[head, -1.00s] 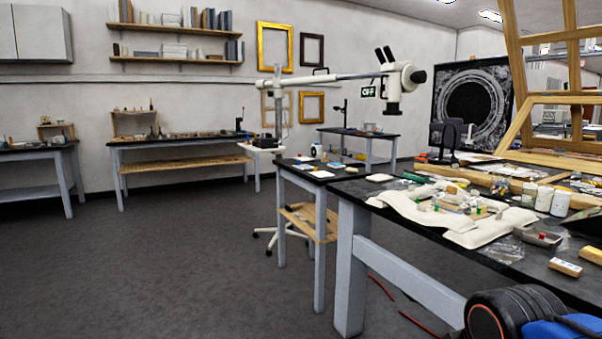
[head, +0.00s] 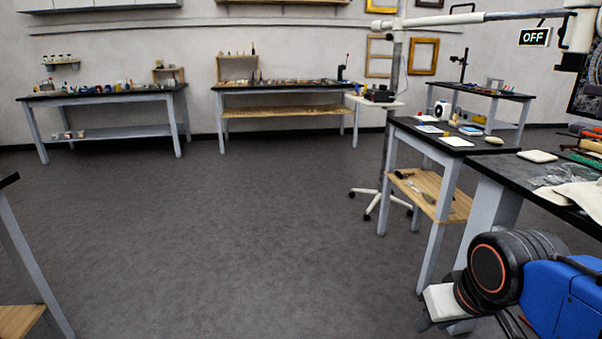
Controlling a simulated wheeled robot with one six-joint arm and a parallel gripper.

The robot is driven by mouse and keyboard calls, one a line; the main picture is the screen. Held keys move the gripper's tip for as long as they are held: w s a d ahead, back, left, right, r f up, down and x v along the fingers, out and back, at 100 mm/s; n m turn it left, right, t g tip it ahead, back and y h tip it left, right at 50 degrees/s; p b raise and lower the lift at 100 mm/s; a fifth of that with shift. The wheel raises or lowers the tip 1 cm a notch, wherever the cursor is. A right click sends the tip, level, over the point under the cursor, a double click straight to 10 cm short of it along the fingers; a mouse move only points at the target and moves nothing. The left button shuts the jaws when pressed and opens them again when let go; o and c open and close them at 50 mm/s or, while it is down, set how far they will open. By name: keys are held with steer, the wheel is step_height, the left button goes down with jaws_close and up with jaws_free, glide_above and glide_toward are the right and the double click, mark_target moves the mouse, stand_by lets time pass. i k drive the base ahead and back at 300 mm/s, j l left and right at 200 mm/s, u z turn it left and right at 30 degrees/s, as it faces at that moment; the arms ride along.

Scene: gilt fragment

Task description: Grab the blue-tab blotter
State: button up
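I cannot make out the blue-tab blotter for certain. Several small flat pieces lie on the dark-topped side table (head: 404,122) right of the middle in the head view. Among them are a white sheet (head: 456,141), a pale card with some blue (head: 430,129) and a small yellowish piece with blue near it (head: 471,130). They are too small to tell which, if any, is the blotter. Black and blue links of my arm show at the lower right. My gripper's fingers do not show.
Open grey floor (head: 230,230) fills the middle. Workbenches stand along the far wall, at left (head: 105,96) and centre (head: 285,88). A wheeled microscope stand (head: 388,150) is beside the side table. A dark bench (head: 517,174) is close at right; another table's leg shows lower left.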

mark_target(426, 129)
steer(key=i+j, duration=0.1)
steer(key=i, duration=1.6)
steer(key=j+u, duration=0.05)
